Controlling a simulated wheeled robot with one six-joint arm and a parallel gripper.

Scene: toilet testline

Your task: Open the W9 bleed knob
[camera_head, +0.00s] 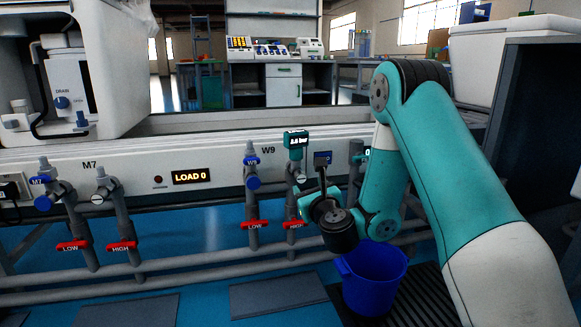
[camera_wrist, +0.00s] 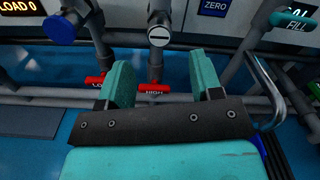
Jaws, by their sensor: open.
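The W9 station is at the middle of the head view. It has a blue round knob (camera_head: 252,182) on its left pipe and a grey round knob with a pale slotted face (camera_head: 301,178) on its right pipe. I cannot read a bleed label on either. In the wrist view the slotted knob (camera_wrist: 159,36) is ahead, between and beyond the fingertips; the blue knob (camera_wrist: 60,29) is at upper left. My gripper (camera_head: 318,196) is open and empty, just right of the slotted knob. Its two teal fingers (camera_wrist: 158,68) straddle the slotted knob's line without touching it.
Red LOW (camera_head: 254,224) and HIGH (camera_head: 294,224) handles sit below the knobs. A teal pressure gauge (camera_head: 297,140) tops the right pipe, with a blue ZERO panel (camera_head: 323,158) beside it. A FILL handle (camera_wrist: 295,18) is at right. A blue bucket (camera_head: 374,280) stands below my arm.

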